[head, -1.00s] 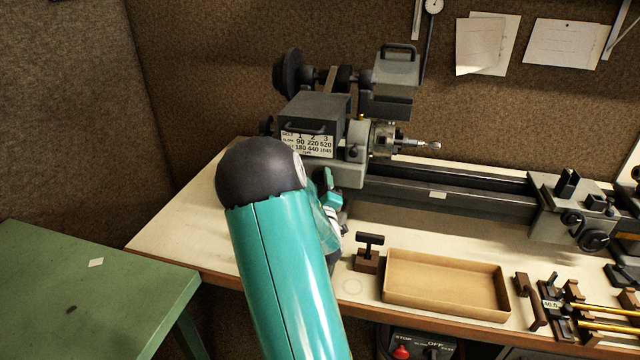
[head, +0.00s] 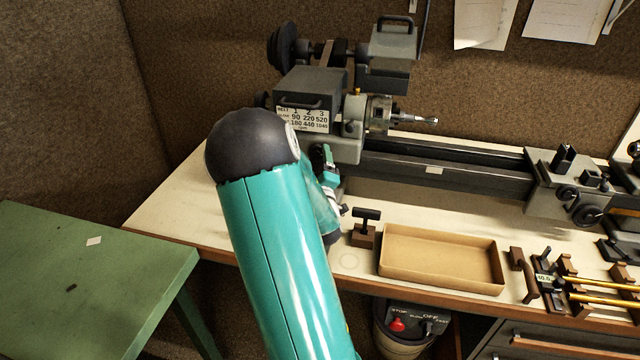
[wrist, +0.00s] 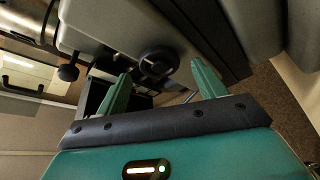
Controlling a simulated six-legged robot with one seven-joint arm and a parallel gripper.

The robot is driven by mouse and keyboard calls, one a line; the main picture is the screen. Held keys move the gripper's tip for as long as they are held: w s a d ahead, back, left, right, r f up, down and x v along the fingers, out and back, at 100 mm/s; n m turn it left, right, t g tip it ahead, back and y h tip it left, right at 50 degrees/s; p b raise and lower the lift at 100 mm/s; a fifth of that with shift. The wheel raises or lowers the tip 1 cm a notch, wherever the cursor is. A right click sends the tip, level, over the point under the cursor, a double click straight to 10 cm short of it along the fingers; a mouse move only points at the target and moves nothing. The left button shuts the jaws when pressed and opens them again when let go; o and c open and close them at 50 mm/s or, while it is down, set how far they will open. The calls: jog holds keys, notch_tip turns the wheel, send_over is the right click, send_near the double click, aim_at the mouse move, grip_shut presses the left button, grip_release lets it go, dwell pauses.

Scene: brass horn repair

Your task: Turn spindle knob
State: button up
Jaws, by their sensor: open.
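A black round knob (wrist: 157,63) projects from the lathe's grey headstock casting in the wrist view. It shows between the two green fingertips of my gripper (wrist: 160,73), which are apart, with no visible contact. I cannot tell how far beyond the tips it is. In the head view my gripper (head: 330,165) is low in front of the lathe headstock (head: 312,92), partly hidden by my teal arm. A smaller dark knob (wrist: 68,72) shows at the left in the wrist view.
The lathe bed (head: 440,172) runs right to a carriage (head: 570,185) with handwheels. A cardboard tray (head: 440,262) and a T-handled tool (head: 365,228) occupy the bench front. A control box (head: 415,318) with a red stop button is below. A green table (head: 90,280) stands left.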

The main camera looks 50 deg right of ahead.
jog(key=v, duration=1.2)
jog(key=shift+s, duration=0.1)
